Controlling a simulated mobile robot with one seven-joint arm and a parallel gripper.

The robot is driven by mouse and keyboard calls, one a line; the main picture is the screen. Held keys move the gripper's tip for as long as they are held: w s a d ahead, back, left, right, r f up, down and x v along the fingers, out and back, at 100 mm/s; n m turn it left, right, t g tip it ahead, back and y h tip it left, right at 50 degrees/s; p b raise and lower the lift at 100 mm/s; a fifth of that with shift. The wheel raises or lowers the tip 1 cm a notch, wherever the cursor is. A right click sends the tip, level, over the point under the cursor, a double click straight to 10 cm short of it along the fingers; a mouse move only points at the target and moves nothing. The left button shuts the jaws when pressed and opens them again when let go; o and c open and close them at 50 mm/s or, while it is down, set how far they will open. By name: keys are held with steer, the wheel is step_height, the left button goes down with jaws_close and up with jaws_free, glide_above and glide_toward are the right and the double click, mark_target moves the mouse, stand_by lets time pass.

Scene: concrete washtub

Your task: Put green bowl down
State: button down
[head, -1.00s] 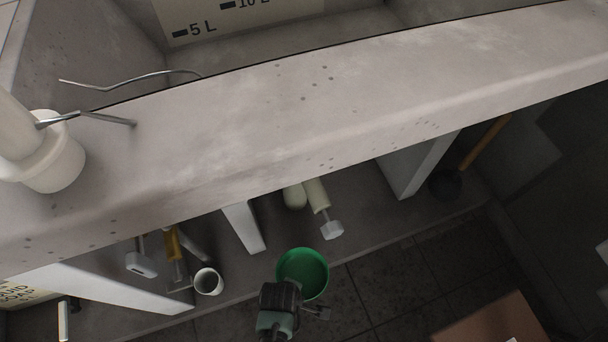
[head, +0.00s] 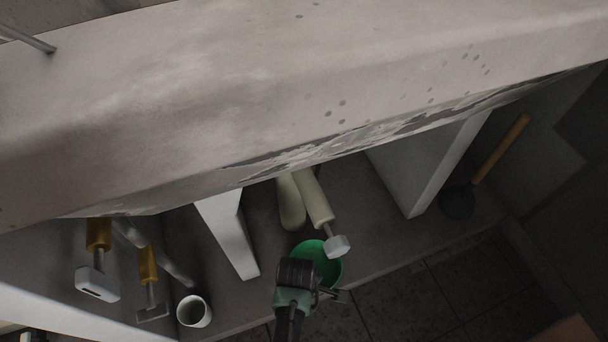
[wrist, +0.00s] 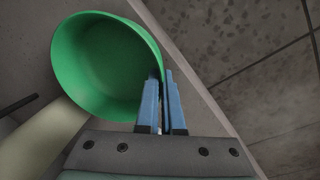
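The green bowl (head: 325,261) is at the front edge of the low concrete shelf, below the thick washtub rim; my gripper (head: 312,280) hides part of it. In the wrist view the bowl (wrist: 100,62) is tilted, with its open side toward the camera. My gripper (wrist: 163,85) has its two blue fingers close together on the bowl's right rim, the left finger inside and the right outside. I cannot tell whether the bowl touches the shelf.
The shelf (head: 375,240) has a bare stretch right of the bowl. Pale rollers (head: 313,198) lie just behind it. A white cup (head: 194,311) and yellow-handled tools (head: 148,265) are at left. White supports (head: 230,235) divide the space. A plunger (head: 460,202) is at right.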

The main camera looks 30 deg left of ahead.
steer(key=shift+r, duration=0.1)
steer(key=shift+f, duration=0.2)
steer(key=c, duration=1.1)
jaws_free()
steer(key=shift+o, duration=0.2)
steer(key=shift+r, duration=0.15)
step_height(320, 180, up, 12)
steer(key=s+p, duration=0.1)
steer(key=p, duration=0.8)
steer(key=shift+s+d, duration=0.15)
steer(key=shift+s, duration=0.25)
